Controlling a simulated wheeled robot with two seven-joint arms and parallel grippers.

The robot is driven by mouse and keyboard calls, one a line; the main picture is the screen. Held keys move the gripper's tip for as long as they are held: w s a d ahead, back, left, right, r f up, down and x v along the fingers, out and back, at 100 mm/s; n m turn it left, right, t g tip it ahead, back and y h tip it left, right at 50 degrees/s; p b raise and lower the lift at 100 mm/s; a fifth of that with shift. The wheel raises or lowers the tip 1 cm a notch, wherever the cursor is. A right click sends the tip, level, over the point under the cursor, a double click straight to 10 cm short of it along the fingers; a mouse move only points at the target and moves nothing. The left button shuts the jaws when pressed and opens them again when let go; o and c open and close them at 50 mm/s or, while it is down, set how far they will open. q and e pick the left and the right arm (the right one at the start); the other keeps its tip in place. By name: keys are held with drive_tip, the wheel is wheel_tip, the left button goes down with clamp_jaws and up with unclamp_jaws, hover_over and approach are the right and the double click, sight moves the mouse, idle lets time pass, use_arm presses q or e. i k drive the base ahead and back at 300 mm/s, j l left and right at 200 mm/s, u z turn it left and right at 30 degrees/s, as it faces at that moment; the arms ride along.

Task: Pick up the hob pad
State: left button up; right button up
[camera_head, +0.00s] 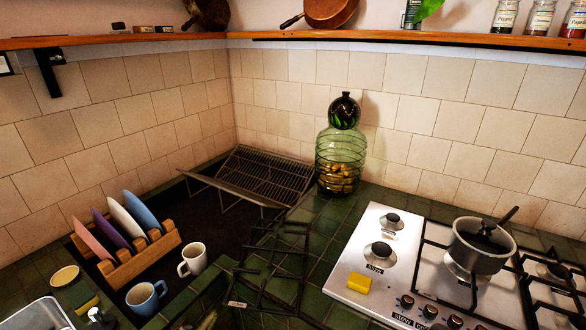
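A small yellow pad (358,284) lies on the front left part of the white hob (353,250), left of the row of black knobs. It looks like the hob pad. It lies just in front of an uncovered burner (378,254) and nothing covers it from above. Neither of my grippers shows in the head view.
A grey pot (480,249) stands on the hob's grate. A loose black grate (268,275) lies on the green tiles left of the hob. Mugs (193,260), a plate rack (133,262), a wire rack (262,177) and a glass jar (340,162) stand farther left and back.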

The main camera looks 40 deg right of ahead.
sight(356, 281)
drive_tip(key=z, duration=1.95)
